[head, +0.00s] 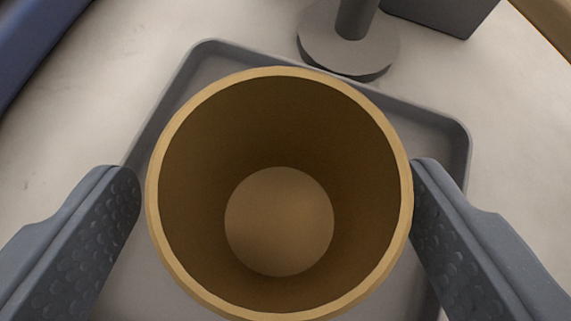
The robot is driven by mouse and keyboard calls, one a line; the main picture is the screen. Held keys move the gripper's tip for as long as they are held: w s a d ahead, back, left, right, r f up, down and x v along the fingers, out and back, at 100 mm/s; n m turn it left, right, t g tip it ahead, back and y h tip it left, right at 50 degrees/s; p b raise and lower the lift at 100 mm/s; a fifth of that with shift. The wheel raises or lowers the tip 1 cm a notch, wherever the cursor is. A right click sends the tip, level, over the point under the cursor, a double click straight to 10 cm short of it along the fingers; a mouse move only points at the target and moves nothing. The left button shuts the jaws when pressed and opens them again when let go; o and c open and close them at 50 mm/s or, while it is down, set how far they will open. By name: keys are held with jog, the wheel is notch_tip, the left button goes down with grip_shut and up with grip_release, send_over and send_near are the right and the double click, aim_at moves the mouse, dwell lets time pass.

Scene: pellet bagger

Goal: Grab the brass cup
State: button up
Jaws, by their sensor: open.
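The brass cup (280,296) stands upright and empty on a grey tray (203,62), seen from above in the head view. I look down into its round opening to the bottom. My gripper (276,190) is open, with one dark grey finger on each side of the cup. The left finger shows a small gap to the cup's rim. The right finger appears very close to the rim; I cannot tell whether it touches. The cup's outer wall is mostly hidden below the rim.
A grey round base with a post (350,45) stands just beyond the tray's far edge. A dark grey box (445,14) is behind it at the right. A blue edge (35,35) is at the upper left. Pale surface is clear to the left and right.

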aim_at(278, 141)
jog(key=shift+b+x, duration=0.4)
jog(key=shift+x, duration=1.6)
jog(key=shift+d, duration=0.25)
jog(key=c, duration=1.1)
jog(key=shift+r, duration=0.15)
